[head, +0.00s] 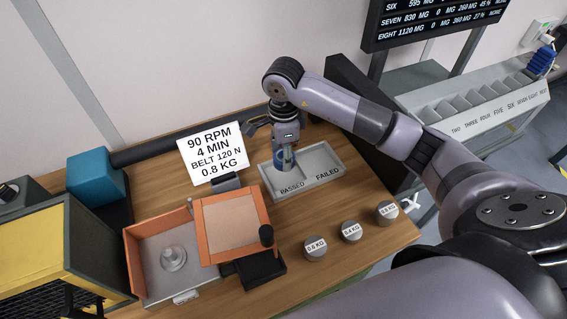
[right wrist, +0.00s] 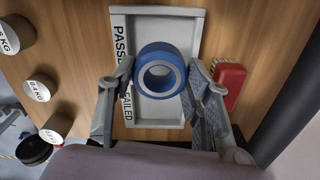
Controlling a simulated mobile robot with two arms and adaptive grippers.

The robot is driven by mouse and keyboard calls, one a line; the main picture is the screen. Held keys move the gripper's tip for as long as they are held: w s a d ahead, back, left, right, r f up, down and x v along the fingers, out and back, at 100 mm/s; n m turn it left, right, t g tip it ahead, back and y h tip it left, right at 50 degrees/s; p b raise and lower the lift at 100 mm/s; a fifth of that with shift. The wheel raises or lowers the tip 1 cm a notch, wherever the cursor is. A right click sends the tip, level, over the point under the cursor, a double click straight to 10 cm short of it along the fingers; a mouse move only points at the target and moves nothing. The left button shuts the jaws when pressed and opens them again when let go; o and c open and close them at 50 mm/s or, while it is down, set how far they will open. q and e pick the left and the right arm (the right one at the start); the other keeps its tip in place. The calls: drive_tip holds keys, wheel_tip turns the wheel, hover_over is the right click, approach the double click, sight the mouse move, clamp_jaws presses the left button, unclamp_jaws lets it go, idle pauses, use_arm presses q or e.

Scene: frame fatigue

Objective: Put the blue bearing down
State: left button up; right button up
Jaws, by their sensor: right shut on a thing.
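The blue bearing (head: 281,161) is a thick blue ring with a pale metal bore. It also shows in the right wrist view (right wrist: 142,75). My right gripper (head: 285,156) points down and is shut on it, with one finger on either side. The FAILED side looks empty. My left gripper is not in view.
A settings card (head: 212,152) stands left of the tray. An orange-framed box (head: 233,222) is in front of it. Several labelled weights (head: 351,231) line the front right. A slotted rack (head: 470,105) is at right.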

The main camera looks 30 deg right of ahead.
drive_tip(key=shift+f, duration=0.7)
wheel_tip(320, 180, down, 4)
drive_tip(key=shift+f+p, duration=0.1)
drive_tip(key=shift+p, duration=0.4)
drive_tip(key=shift+f, duration=0.2)
drive_tip(key=o, duration=1.3)
drive_tip(key=shift+o, duration=0.2)
drive_tip(key=shift+r, duration=0.25)
wheel_tip(320, 180, up, 12)
drive_tip(key=b, duration=0.3)
